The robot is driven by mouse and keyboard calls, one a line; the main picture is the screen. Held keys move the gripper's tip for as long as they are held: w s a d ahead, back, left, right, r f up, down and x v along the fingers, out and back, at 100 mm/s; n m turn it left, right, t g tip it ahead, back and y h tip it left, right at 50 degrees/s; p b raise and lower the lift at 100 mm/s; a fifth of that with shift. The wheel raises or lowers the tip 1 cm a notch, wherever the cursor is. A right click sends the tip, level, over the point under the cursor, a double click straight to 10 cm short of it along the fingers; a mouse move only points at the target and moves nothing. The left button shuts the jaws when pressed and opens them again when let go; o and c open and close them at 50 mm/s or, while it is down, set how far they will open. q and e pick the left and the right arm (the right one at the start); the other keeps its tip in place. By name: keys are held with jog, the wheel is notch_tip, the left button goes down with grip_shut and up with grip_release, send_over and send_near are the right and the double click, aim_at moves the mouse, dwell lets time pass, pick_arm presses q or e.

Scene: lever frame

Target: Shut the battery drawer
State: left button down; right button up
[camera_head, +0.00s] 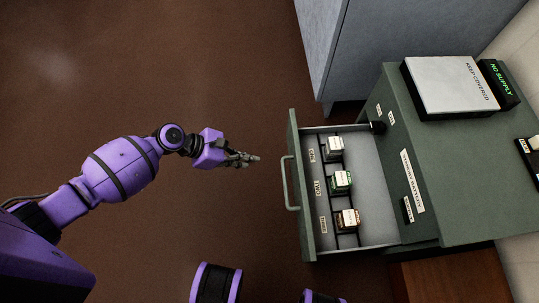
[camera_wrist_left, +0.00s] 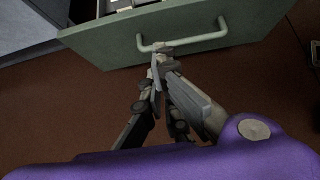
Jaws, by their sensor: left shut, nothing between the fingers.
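The battery drawer (camera_head: 295,190) is pulled out to the left from a green cabinet (camera_head: 440,185). Its front has a pale bar handle (camera_head: 286,184). Inside, several batteries sit in a row of labelled slots, among them a green one (camera_head: 341,181). My left gripper (camera_head: 256,159) is shut and empty, a short way left of the drawer front in the head view. In the left wrist view its fingertips (camera_wrist_left: 157,62) point at the drawer front (camera_wrist_left: 115,43) and overlap the handle (camera_wrist_left: 205,37); I cannot tell whether they touch it. My right gripper is not in view.
A lidded box marked "KEEP COVERED" (camera_head: 452,85) and a black "NO SUPPLY" sign (camera_head: 499,84) stand on the cabinet top. A grey-blue cabinet (camera_head: 375,45) stands behind the drawer. The brown floor (camera_head: 200,60) left of the drawer is clear.

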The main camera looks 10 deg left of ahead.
pick_arm(q)
jog(key=b, duration=0.4)
send_near(283, 169)
jog(key=x, duration=0.4)
jog(key=shift+d+f, duration=0.1)
jog(key=shift+f, duration=0.05)
jog(key=d, duration=0.2)
jog(key=w+d, duration=0.1)
jog(key=shift+w+d+r+b, duration=0.1)
jog(key=shift+d+r+b, duration=0.2)
jog(key=shift+r+b, duration=0.05)
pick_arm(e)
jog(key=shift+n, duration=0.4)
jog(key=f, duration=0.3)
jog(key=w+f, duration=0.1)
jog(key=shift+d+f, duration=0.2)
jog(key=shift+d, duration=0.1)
